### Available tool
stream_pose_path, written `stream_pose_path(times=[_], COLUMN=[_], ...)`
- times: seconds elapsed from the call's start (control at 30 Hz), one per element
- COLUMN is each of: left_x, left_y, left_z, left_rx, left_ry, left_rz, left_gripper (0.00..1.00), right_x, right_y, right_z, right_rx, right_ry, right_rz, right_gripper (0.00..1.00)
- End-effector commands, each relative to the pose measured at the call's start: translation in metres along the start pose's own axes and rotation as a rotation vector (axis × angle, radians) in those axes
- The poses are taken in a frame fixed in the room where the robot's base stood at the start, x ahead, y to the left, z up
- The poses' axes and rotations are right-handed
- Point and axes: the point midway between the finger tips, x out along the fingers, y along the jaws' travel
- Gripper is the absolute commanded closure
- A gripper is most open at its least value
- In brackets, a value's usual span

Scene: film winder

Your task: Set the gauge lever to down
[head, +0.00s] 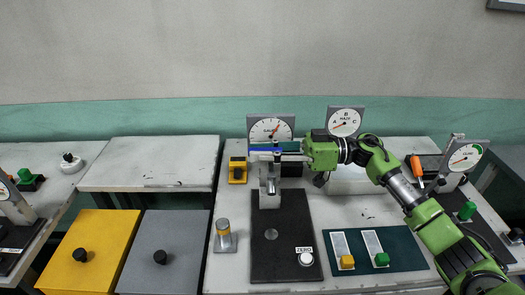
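The round gauge dial (271,129) stands upright at the back of the middle table, with its red needle tilted up to the right. In front of it a grey gauge stand (269,197) rises from a long black base plate (287,222) with a white ZERO button (306,259). My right gripper (268,154) reaches in from the right and is at the top of the stand. It covers the upper part of the stand, so the gauge lever and its position are not clear. Whether the fingers touch it is too small to tell. My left gripper is out of view.
A second dial marked A, B, C (344,122) stands behind my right arm. A dark green panel (408,247) with yellow and green sliders lies front right. The left table (150,163) is bare.

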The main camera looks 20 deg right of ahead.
Motion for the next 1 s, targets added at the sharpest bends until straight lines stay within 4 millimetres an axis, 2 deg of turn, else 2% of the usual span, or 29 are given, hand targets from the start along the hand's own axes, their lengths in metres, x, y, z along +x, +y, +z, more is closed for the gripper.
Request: stream_pose_path(times=[0.03, 0.07, 0.47, 0.73, 1.0], left_x=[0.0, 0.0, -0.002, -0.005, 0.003], left_y=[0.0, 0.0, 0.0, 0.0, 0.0], left_z=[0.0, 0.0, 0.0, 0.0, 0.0], left_rx=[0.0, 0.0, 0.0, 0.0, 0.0], left_ry=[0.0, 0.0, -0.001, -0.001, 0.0], left_rz=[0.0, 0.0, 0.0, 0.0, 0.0], left_gripper=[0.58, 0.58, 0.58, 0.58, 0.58], right_x=[0.0, 0.0, -0.001, -0.001, -0.001], right_y=[0.0, 0.0, -0.007, -0.033, -0.066], right_z=[0.0, 0.0, 0.003, 0.018, 0.049], right_rx=[0.0, 0.0, -0.035, -0.193, -0.441], right_ry=[0.0, 0.0, -0.002, -0.004, -0.003], right_rz=[0.0, 0.0, 0.0, 0.0, -0.001], right_gripper=[0.92, 0.99, 1.0, 1.0, 1.0])
